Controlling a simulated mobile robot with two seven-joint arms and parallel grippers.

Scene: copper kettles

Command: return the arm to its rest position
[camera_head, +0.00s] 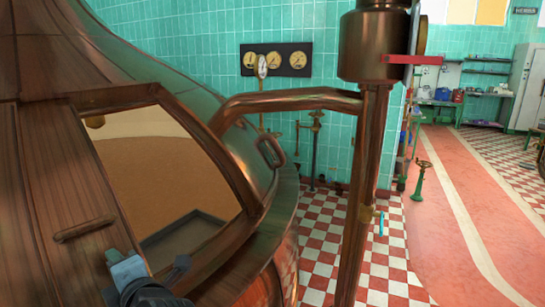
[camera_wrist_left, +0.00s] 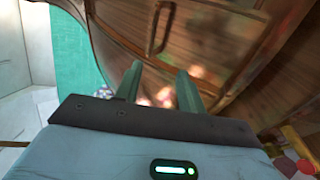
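My left gripper (camera_head: 128,268) shows at the bottom left of the head view, in front of the copper kettle (camera_head: 250,150), below and right of the wooden-looking hatch panel's handle (camera_head: 85,229). In the left wrist view its two green fingers (camera_wrist_left: 158,85) stand apart with nothing between them. The handle (camera_wrist_left: 160,28) shows beyond the fingertips, apart from them. The hatch opening (camera_head: 165,170) shows a tan inside. Much of my left arm is out of view. My right gripper is not in view.
A copper pipe (camera_head: 290,99) runs from the kettle to a vertical copper column (camera_head: 365,190). A red bar (camera_head: 412,60) juts from the column.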

